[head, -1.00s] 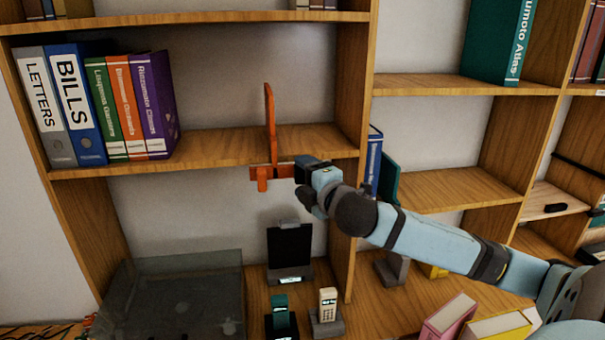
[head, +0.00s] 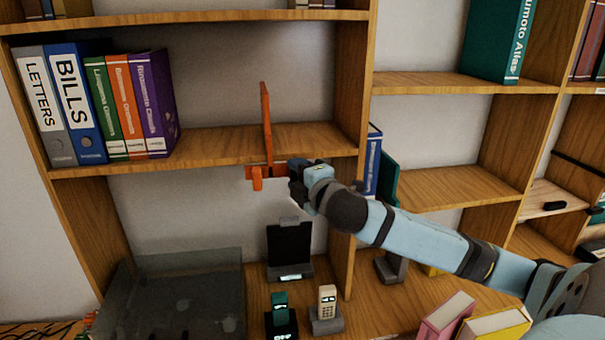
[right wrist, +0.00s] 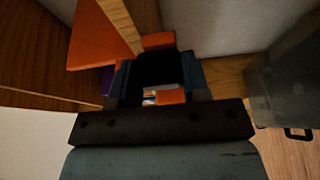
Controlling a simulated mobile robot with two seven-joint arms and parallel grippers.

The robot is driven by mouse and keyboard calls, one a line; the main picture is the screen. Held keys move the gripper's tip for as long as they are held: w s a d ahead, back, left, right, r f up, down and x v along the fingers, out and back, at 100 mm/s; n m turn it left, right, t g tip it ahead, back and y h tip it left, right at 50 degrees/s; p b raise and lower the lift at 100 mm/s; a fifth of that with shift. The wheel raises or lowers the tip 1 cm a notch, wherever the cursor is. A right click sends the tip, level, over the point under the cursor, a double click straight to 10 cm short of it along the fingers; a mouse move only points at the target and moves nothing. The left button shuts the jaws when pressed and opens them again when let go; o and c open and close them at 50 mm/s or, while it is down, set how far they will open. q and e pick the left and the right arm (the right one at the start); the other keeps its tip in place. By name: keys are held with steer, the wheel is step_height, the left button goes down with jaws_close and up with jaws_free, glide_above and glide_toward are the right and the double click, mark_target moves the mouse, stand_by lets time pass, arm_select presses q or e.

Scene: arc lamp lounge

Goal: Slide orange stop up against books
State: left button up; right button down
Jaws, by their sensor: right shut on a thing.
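The orange stop (head: 267,118) stands upright on the middle shelf of the left bay, with its lower part at the shelf's front edge. A clear gap separates it from the books. The books are a row at the left: a grey LETTERS binder (head: 45,105), a blue BILLS binder (head: 77,105), a green book (head: 105,108), an orange book (head: 124,105) and a purple book (head: 155,105) nearest the stop. My right gripper (head: 287,172) is shut on the stop's lower front part. The stop also shows in the right wrist view (right wrist: 100,38). My left gripper is out of view.
The shelf board (head: 215,148) is bare between purple book and stop. A wooden divider (head: 349,100) stands to the right. Below are a dark transparent box (head: 175,300), a black tablet-like device on a stand (head: 290,248) and a beige phone (head: 327,302).

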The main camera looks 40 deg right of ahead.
mark_target(261, 179)
steer(key=w+a, duration=0.1)
steer(key=a, duration=0.1)
steer(key=w+a+p, duration=0.1)
steer(key=w+a, duration=0.1)
steer(key=w+a+p, duration=0.1)
steer(key=a, duration=0.2)
steer(key=shift+w+r, duration=0.15)
steer(key=shift+r, duration=0.1)
steer(key=w+a+p, duration=0.2)
steer(key=w+a, duration=0.5)
steer(key=a, duration=0.4)
steer(key=shift+a+f, duration=0.2)
steer(key=shift+f, duration=0.05)
steer(key=c, duration=0.6)
jaws_free()
steer(key=shift+s, duration=0.1)
steer(key=s+a+b, duration=0.2)
steer(key=s, duration=1.1)
steer(key=shift+s+b, duration=0.25)
steer(key=shift+b, duration=0.1)
